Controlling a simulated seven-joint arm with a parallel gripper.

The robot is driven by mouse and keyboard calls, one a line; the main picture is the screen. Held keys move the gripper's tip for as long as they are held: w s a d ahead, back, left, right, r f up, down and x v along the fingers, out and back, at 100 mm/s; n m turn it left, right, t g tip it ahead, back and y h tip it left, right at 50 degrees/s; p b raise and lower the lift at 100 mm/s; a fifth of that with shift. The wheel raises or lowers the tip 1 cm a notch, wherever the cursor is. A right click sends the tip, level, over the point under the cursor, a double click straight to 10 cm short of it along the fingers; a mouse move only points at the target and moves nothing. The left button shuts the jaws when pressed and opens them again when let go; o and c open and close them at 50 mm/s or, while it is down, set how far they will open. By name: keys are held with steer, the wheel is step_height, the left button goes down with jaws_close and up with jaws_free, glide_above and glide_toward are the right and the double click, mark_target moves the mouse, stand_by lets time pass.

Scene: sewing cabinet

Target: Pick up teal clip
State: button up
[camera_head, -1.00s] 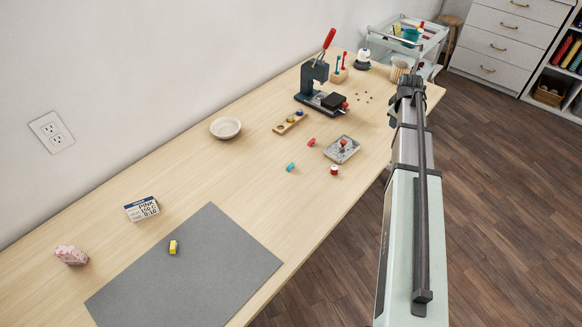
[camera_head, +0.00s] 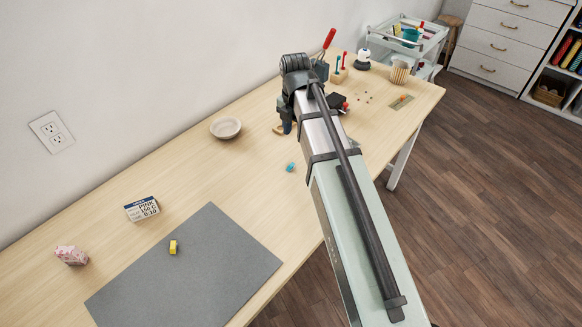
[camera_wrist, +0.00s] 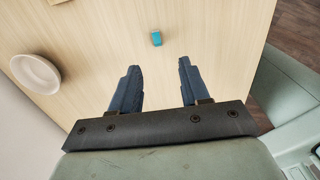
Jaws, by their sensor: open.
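The teal clip (camera_head: 290,167) is a small block lying on the bare wooden table, left of my arm in the head view. In the wrist view the teal clip (camera_wrist: 156,38) lies beyond my fingertips, near the middle of the gap between them. My gripper (camera_wrist: 158,72) is open and empty, its two dark fingers apart and not touching the clip. In the head view my gripper (camera_head: 287,125) is partly hidden by its own arm, a little behind the clip.
A pale bowl (camera_head: 225,128) stands left of my gripper, also seen in the wrist view. A red-handled press (camera_head: 328,42) stands behind my arm. A grey mat (camera_head: 185,270) with a yellow block (camera_head: 173,247) lies front left. The table around the clip is clear.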

glide_above(291, 166)
steer(key=f, duration=0.8)
steer(key=shift+s+d+f, duration=0.1)
steer(key=shift+d+f, duration=0.1)
steer(key=shift+d, duration=0.1)
steer(key=shift+w+a+f, duration=0.1)
steer(key=shift+a+f, duration=0.05)
steer(key=shift+f, duration=1.2)
steer(key=shift+w+a+f, duration=0.1)
steer(key=shift+f, duration=1.25)
steer(key=shift+c, duration=0.4)
jaws_close()
